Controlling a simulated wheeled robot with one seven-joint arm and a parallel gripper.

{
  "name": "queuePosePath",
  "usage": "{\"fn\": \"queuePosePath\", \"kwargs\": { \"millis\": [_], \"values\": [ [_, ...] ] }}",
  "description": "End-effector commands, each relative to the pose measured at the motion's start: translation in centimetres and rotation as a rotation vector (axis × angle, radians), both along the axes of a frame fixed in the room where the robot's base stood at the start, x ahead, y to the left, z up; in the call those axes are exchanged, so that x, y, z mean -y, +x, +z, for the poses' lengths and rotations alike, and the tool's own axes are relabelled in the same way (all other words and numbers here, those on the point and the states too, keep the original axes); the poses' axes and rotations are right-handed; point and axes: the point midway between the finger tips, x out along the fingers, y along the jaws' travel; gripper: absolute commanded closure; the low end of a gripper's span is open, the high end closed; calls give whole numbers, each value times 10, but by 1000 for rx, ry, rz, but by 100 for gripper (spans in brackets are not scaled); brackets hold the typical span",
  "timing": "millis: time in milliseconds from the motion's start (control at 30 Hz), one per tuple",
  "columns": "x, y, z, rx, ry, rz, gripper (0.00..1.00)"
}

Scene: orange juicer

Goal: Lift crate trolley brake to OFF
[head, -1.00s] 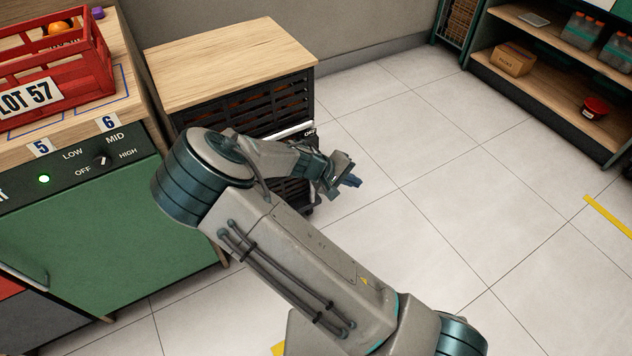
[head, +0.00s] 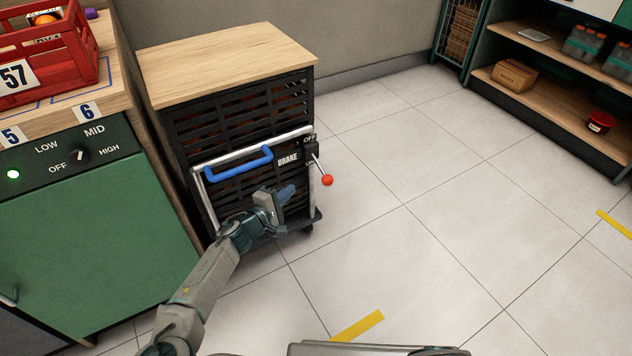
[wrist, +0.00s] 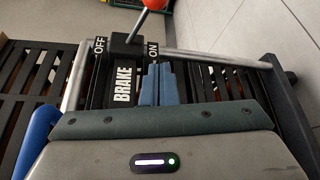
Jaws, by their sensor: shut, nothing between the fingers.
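The crate trolley (head: 182,84) has a wooden top and black slatted sides. At its front right corner is the brake lever, a thin rod with a red ball knob (head: 327,180), slanting down and outward from a black block (head: 311,153). OFF is marked above and ON below; the lever leans toward ON. The wrist view shows the red knob (wrist: 152,4) at its top edge, beyond the BRAKE plate (wrist: 123,86). My gripper (head: 288,191) is shut and empty, left of and slightly below the knob, apart from it. Its blue fingertips (wrist: 158,70) point toward the ON label.
A blue handle (head: 240,165) on a metal rail spans the trolley front, left of the lever. A green cabinet (head: 95,225) with a red crate (head: 45,60) stands at left. Shelves (head: 545,95) stand at back right. The floor right of the trolley is clear.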

Motion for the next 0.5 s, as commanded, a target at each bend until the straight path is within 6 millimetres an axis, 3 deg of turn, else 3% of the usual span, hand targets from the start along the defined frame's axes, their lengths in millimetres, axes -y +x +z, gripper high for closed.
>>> {"fn": "queuePosePath", "kwargs": {
  "millis": [267, 500],
  "values": [
    [8, 12, -4, -1, 1, -4, 100],
    [34, 52, -11, 0, 1, -7, 100]
  ]
}}
